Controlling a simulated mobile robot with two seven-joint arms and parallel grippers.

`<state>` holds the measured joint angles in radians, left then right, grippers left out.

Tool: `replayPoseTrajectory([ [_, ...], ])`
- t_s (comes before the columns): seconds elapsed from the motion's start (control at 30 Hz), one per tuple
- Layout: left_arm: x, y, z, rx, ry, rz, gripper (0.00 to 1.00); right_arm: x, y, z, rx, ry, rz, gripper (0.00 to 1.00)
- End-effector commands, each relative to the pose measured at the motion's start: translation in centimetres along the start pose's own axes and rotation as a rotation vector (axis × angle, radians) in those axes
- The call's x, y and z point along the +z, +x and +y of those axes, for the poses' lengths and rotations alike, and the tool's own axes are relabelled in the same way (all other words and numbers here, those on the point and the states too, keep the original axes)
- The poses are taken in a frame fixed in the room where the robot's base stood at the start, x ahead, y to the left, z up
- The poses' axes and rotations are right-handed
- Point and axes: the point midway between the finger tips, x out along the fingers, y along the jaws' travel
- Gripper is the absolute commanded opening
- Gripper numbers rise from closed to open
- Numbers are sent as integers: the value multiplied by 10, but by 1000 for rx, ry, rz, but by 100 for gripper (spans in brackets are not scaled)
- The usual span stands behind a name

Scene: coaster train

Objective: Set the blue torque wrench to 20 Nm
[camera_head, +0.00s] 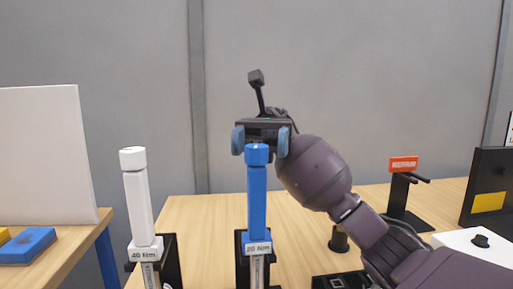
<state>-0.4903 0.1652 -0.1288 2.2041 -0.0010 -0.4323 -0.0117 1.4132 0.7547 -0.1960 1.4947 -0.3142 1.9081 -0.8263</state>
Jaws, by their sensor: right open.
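The blue torque wrench (257,205) stands upright in a black holder in the middle of the table. The label on its lower part reads 20 Nm. My right gripper (262,142) is open at the top of the blue wrench. Its two blue-grey fingers are on either side of the wrench's blue cap, with a gap visible to the left finger. I cannot tell whether the right finger touches the cap. My left gripper is not in view.
A white torque wrench (139,205) labelled 40 Nm stands upright in a holder to the left. A black stand with a red sign (403,164) is at right. A white box (478,246) sits at the right front. Bare wooden table (205,215) lies between the wrenches.

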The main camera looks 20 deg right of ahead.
Motion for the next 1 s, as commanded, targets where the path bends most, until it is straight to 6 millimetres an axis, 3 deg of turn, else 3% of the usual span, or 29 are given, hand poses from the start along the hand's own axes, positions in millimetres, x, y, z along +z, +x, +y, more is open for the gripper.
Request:
replayPoseTrajectory([
  [0.2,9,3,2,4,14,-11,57,-7,-38,-2,-1,5,-6,60],
  [0.4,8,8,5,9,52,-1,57,-10,-62,-3,0,8,-9,60],
  [0.7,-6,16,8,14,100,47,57,-6,-77,-2,1,6,-5,60],
  [1.0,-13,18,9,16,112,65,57,0,-80,0,1,1,-1,60],
])
